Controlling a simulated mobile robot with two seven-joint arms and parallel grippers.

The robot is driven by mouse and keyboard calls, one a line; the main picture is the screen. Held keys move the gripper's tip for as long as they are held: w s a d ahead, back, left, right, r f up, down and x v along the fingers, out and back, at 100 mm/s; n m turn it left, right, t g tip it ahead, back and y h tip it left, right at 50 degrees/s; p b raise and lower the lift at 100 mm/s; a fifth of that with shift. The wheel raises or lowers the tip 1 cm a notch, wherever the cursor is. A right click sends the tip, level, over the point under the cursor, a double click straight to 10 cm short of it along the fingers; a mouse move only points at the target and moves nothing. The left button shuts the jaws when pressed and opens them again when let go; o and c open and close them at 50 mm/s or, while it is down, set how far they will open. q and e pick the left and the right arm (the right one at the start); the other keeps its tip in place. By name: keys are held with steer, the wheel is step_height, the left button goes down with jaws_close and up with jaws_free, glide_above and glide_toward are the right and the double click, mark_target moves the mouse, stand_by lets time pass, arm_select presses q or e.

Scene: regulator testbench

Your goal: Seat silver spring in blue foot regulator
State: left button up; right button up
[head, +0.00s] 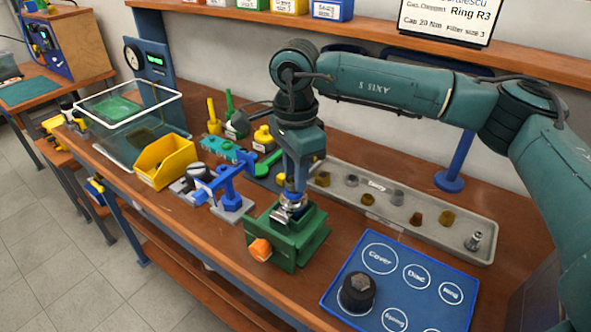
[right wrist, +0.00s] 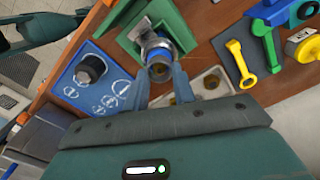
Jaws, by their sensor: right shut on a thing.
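The green vise (head: 288,240) with an orange knob stands on the bench and holds a silver regulator body (head: 291,216). In the right wrist view the regulator shows as a round metal body with a blue band (right wrist: 157,36). My right gripper (head: 291,203) points down over the vise, shut on a small silvery part, likely the spring. In the right wrist view this part (right wrist: 160,70) is at the fingertips, at the regulator's mouth. I cannot tell whether it is inside or just above.
A blue mat (head: 345,267) with labelled circles lies at front right, bearing a black cap (head: 357,294). A grey tray (head: 345,206) with several small parts lies behind the vise. A blue stand (head: 232,203) and yellow bin (head: 165,162) are close by on the left.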

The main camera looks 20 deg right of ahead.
arm_select(q)
steer(key=shift+w+d+f+b, duration=0.15)
steer(key=shift+f+b, duration=0.3)
steer(key=shift+f, duration=0.55)
arm_select(e)
steer(key=shift+f, duration=0.3)
steer(key=o, duration=1.5)
arm_select(q)
steer(key=shift+r+p, duration=2.4)
arm_select(e)
steer(key=shift+r, duration=4.2)
